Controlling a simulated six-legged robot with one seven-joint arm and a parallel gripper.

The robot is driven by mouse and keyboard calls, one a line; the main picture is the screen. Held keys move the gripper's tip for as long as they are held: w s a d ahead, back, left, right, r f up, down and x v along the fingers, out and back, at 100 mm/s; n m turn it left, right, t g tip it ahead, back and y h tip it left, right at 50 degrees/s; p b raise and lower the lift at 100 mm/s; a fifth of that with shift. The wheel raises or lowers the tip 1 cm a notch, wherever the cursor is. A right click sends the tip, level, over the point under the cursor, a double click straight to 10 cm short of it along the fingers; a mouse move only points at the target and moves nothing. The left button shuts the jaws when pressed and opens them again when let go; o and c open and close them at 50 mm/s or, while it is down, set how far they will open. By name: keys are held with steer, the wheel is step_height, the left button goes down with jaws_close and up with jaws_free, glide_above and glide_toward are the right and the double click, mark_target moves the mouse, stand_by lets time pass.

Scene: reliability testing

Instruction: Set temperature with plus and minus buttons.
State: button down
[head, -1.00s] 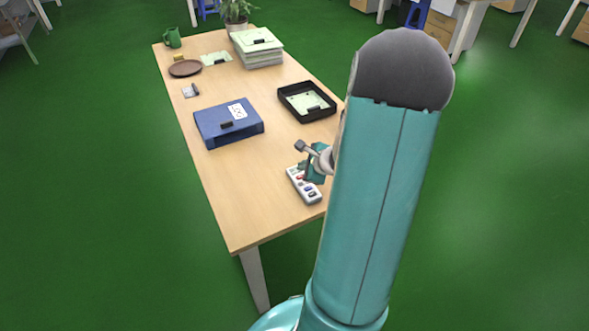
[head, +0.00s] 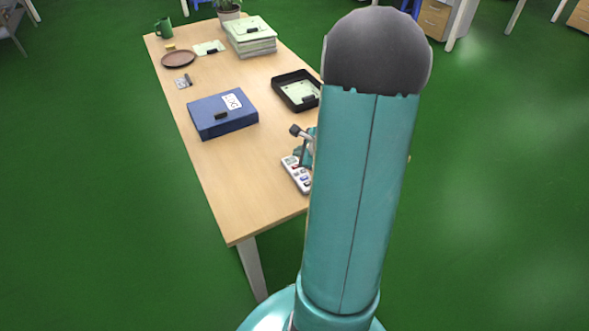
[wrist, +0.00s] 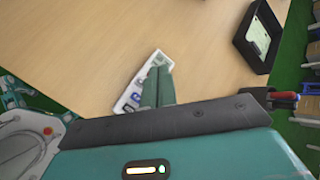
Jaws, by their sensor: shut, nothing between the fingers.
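The white control panel (head: 298,176) with several coloured buttons lies on the table near its right edge, partly hidden behind my arm in the head view. In the wrist view, the panel (wrist: 130,97) shows beneath my gripper, with blue and dark buttons visible on its left part. My gripper (wrist: 158,75) is shut and empty, and its fingers cover part of the panel. In the head view, my gripper (head: 303,160) is over the panel's upper part, mostly hidden by my arm. I cannot tell whether the fingertips touch a button, and the plus and minus marks are too small to read.
A blue box (head: 222,115) lies left of the panel on the table (head: 225,190). A black tray (head: 290,84) stands behind the panel. Stacked papers (head: 250,50), a brown plate (head: 179,59) and a green mug (head: 163,28) are farther back. The table's front left part is clear.

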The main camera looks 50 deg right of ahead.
mark_target(299, 176)
steer(key=shift+r, duration=1.05)
steer(key=shift+f, duration=4.4)
steer(key=shift+f, duration=0.1)
steer(key=shift+f, duration=0.3)
steer(key=shift+f, duration=0.35)
steer(key=shift+r, duration=0.75)
